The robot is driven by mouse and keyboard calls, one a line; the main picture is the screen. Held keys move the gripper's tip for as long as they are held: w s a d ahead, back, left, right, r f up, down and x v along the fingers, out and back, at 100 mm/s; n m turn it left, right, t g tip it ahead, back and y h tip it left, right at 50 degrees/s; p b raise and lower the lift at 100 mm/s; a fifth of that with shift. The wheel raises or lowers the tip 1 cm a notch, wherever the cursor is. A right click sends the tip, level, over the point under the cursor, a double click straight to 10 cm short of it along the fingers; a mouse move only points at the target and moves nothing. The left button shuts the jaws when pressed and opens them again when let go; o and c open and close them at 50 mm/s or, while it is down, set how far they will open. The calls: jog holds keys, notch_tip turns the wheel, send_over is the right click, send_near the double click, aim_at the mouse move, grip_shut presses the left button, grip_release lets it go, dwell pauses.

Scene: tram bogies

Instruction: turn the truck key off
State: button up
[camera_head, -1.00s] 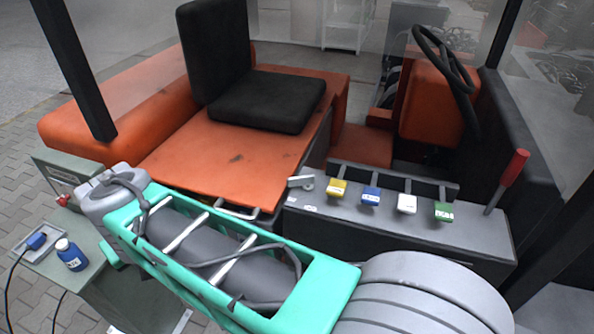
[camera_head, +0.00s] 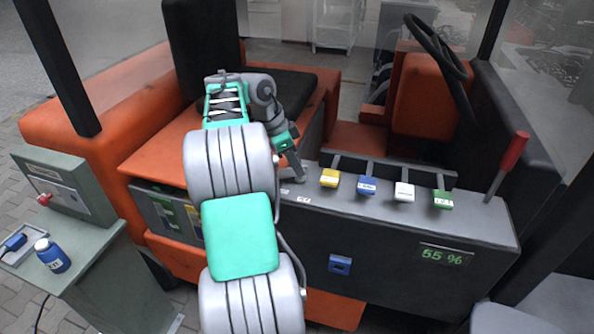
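The orange truck's dark grey console (camera_head: 390,224) carries a row of coloured levers along its top. My gripper (camera_head: 298,174) points down at the left end of this console top, beside the yellow lever. Its fingertips are small and close together here, and I cannot tell whether they are open or shut. I cannot make out the truck key clearly. A small grey metal part showed at this spot earlier, and my gripper now covers that place. I cannot tell whether the gripper touches it.
Yellow (camera_head: 329,178), blue (camera_head: 367,186), white (camera_head: 404,192) and green (camera_head: 443,200) levers stand right of my gripper. A red-handled lever (camera_head: 513,152) is further right. The console front has a 55 % display (camera_head: 445,256) and a blue fitting (camera_head: 340,264). A black seat (camera_head: 291,88) is behind.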

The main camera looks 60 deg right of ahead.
jog(key=shift+s+d+f, duration=0.1)
jog(key=shift+f, duration=0.3)
grip_shut()
dwell(0.4)
